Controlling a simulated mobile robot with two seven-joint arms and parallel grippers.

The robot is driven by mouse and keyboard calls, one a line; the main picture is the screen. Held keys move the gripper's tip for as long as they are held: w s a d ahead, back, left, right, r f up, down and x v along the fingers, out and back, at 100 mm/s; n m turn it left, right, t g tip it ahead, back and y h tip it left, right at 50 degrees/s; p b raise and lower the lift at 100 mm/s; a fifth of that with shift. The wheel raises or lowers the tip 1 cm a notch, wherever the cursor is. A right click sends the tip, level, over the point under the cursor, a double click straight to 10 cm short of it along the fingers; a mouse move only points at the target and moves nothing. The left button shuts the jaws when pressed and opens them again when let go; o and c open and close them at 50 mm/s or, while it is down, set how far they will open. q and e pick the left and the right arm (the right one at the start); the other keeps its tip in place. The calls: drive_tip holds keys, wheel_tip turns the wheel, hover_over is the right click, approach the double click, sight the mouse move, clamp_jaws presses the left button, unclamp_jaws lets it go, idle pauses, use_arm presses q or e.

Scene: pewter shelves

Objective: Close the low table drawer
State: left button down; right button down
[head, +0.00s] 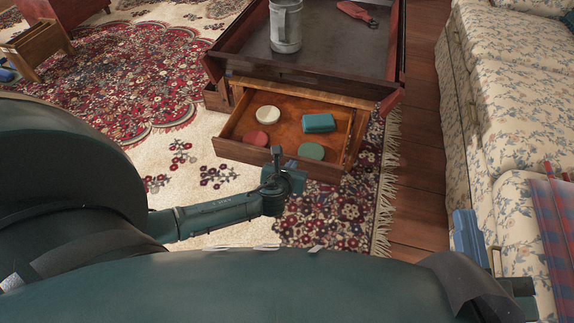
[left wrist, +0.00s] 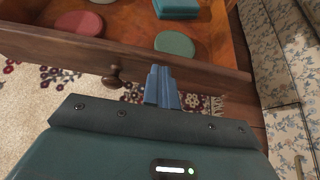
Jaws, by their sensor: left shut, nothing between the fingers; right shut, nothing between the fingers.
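The low table (head: 300,75) has a wooden drawer (head: 235,152) pulled open toward me. Inside lie a white disc (head: 268,115), a red disc (head: 255,138), a green disc (head: 311,151) and a teal box (head: 319,123). My left gripper (head: 277,155) is shut and empty at the drawer's front panel. In the left wrist view its blue fingers (left wrist: 162,86) overlap the front panel (left wrist: 210,74), right of the round knob (left wrist: 113,76); I cannot tell whether they touch it. My right gripper (head: 468,232) is shut and empty at lower right, beside the sofa.
A grey metal mug (head: 286,27) and a red-handled item (head: 356,12) are on the tabletop. A floral sofa (head: 510,90) stands to the right, with bare wood floor (head: 418,150) between. A patterned rug (head: 110,85) lies under the table. A wooden crate (head: 35,48) is at upper left.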

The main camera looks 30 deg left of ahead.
use_arm(q)
drive_tip(key=shift+w, duration=0.3)
use_arm(e)
drive_tip(key=shift+w+a, duration=0.3)
